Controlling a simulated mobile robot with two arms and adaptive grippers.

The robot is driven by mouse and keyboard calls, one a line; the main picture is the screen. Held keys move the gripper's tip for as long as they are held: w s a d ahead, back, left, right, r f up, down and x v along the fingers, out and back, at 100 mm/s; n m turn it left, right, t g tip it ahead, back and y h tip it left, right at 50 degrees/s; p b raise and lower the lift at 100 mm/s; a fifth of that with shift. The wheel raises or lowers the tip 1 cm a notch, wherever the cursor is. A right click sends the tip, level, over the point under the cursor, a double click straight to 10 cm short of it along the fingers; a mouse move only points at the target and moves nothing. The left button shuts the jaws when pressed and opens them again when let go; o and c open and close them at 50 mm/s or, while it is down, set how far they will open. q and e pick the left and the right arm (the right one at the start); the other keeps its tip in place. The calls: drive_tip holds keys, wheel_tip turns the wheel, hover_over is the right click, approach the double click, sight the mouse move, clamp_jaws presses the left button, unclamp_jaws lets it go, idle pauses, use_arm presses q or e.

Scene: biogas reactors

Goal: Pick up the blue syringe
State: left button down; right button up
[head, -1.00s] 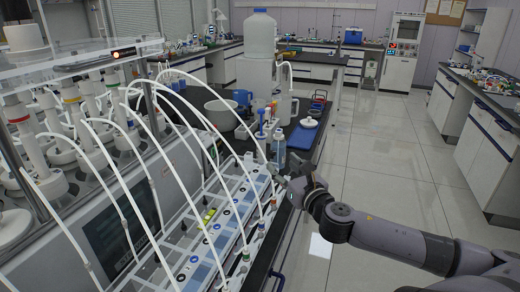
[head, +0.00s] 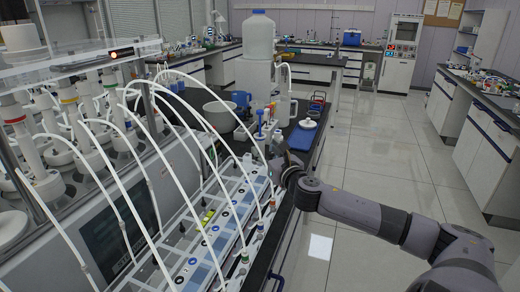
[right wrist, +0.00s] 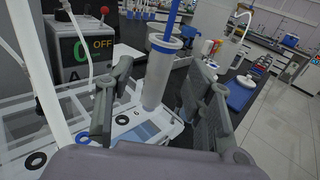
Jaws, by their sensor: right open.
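The blue syringe (right wrist: 157,82) stands upright in the right wrist view, with a translucent barrel and a blue plunger rod that runs out of the top of the frame. My right gripper (right wrist: 163,75) is open, with one finger to the left of the barrel and one to the right. A gap shows on the left side; contact on the right cannot be told. In the head view my right gripper (head: 284,165) is at the bench edge and hides much of the syringe. My left gripper is not in view.
A white rack (head: 205,250) with several round holes runs along the bench, under arching white tubes. A blue tray (head: 302,137) and a large white jug (head: 258,50) stand farther back. The floor to the right is clear.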

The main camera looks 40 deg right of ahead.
sight(262, 144)
drive_tip(key=shift+x, duration=0.8)
drive_tip(key=shift+p+x, duration=0.7)
drive_tip(key=shift+x, duration=1.25)
drive_tip(key=shift+r, duration=0.1)
clamp_jaws()
wheel_tip(262, 144, up, 20)
drive_tip(key=p, duration=0.3)
drive_tip(key=shift+p, duration=0.35)
drive_tip(key=shift+r, duration=0.15)
